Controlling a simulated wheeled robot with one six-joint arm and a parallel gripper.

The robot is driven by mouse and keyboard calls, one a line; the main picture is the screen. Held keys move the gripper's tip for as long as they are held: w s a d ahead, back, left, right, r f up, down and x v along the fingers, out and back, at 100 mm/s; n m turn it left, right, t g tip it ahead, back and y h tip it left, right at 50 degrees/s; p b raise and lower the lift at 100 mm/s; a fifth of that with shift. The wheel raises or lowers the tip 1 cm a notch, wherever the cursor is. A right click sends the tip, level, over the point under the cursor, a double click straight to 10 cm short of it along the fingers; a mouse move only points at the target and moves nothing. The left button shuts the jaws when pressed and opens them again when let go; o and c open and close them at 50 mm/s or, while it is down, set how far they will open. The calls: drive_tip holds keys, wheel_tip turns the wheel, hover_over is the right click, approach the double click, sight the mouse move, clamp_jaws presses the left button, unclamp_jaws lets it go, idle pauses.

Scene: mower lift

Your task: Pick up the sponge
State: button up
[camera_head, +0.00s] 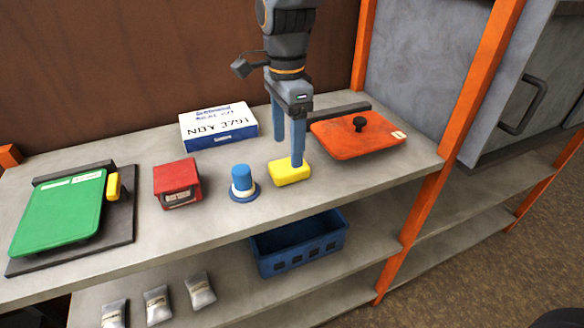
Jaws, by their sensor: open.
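The yellow sponge (290,172) lies on the grey upper shelf, near its front edge. My gripper (288,152) points straight down over the sponge from above. Its two blue fingers are apart, with nothing seen held between them. The nearer finger's tip overlaps the top of the sponge in this view. The other finger's tip is behind the sponge. Whether either finger touches the sponge I cannot tell.
A blue knob (242,183) and a red box (177,183) stand left of the sponge. A white box (218,126) is behind. An orange lid (358,138) lies right, a green panel (60,212) far left. Below are a blue crate (300,243) and several pouches (157,305).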

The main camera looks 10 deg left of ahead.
sight(289, 165)
drive_tip(key=f, duration=0.2)
drive_tip(key=f+p, duration=0.1)
drive_tip(key=f, duration=0.1)
drive_tip(key=shift+s+d+f, duration=0.1)
drive_tip(key=shift+d+f, duration=0.1)
drive_tip(key=shift+f, duration=0.2)
drive_tip(key=c, duration=1.2)
drive_tip(key=shift+r, duration=0.15)
wheel_tip(289, 165, up, 10)
drive_tip(key=shift+f+b, duration=0.1)
drive_tip(key=shift+b, duration=0.75)
